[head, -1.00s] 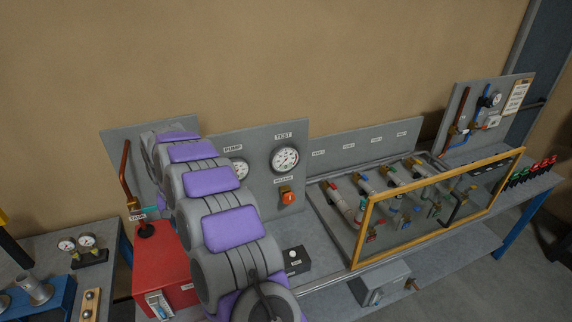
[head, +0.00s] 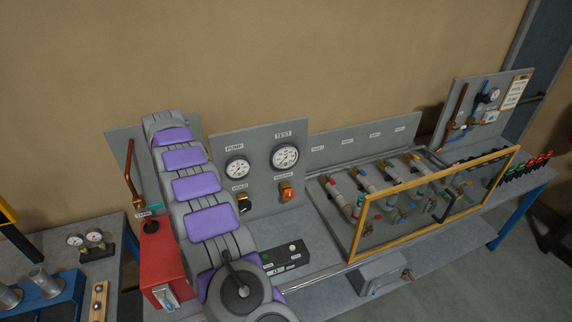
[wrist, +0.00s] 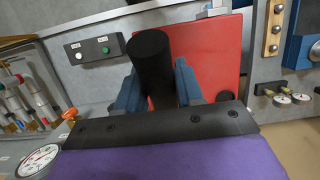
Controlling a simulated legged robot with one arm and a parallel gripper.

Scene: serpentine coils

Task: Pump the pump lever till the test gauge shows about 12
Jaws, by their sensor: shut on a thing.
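In the wrist view my gripper (wrist: 158,88) has its two blue fingers closed around a thick black cylindrical grip, the handle of the pump lever (wrist: 150,55). The lever's lower part is hidden. The red pump box (wrist: 215,50) lies behind it in that view. In the head view the red box (head: 160,262) stands left of my arm, which hides my gripper and the lever. The test gauge (head: 284,157) is a white dial on the grey panel, and it also shows in the wrist view (wrist: 38,160). Its needle is too small to read surely.
The pump gauge (head: 237,168) sits left of the test gauge. A button box (head: 285,258) stands right of my arm. A yellow-framed clear guard (head: 435,205) fronts the pipes. A copper pipe (head: 130,175) rises left.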

